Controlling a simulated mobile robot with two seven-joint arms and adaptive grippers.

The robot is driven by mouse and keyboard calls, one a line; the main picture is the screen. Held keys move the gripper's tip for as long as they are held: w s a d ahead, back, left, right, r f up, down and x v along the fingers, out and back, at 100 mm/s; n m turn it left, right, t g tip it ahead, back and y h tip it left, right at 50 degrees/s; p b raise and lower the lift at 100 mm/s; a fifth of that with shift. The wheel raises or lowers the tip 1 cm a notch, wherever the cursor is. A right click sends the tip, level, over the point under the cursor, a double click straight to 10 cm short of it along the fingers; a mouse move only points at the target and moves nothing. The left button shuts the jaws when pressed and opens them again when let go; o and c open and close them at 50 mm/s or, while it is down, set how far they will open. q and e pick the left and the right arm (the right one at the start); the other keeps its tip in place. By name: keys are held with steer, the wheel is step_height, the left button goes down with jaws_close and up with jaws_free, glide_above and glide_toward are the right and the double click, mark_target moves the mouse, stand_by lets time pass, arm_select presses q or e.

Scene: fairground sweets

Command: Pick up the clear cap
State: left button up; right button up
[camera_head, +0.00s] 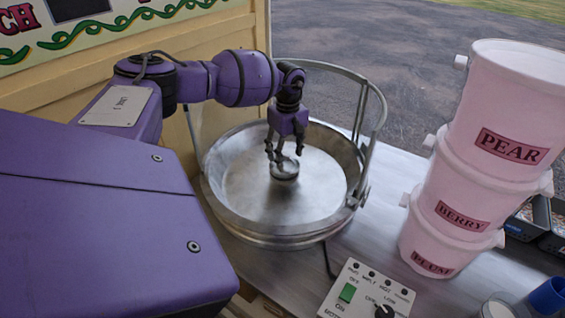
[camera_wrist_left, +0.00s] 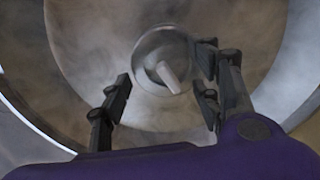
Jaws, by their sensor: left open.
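A small round piece (camera_head: 284,172) sits at the centre of the wide metal bowl (camera_head: 240,222). It looks like the clear cap on the bowl's central hub, but I cannot separate cap from hub by its edges. In the left wrist view the cap (camera_wrist_left: 152,52) is a greyish disc with a pale raised bar across it. My left gripper (camera_head: 283,154) points down over it, fingers open and apart. In the left wrist view the fingers of the gripper (camera_wrist_left: 164,88) stand on either side of the pale bar; I cannot tell whether either touches. My right gripper is not in view.
A metal hoop (camera_head: 374,95) rises at the bowl's back right. Stacked pink tubs (camera_head: 485,120) stand at the right. A control box (camera_head: 345,312) with a green switch is in front. A blue cup (camera_head: 549,297) is at the lower right corner. The bowl floor around the hub is bare.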

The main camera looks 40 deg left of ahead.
arm_select(q)
steer(key=shift+f, duration=0.3)
steer(key=shift+s+d+r, duration=0.1)
steer(key=shift+s, duration=0.05)
steer(key=c, duration=1.3)
steer(key=shift+c, duration=0.4)
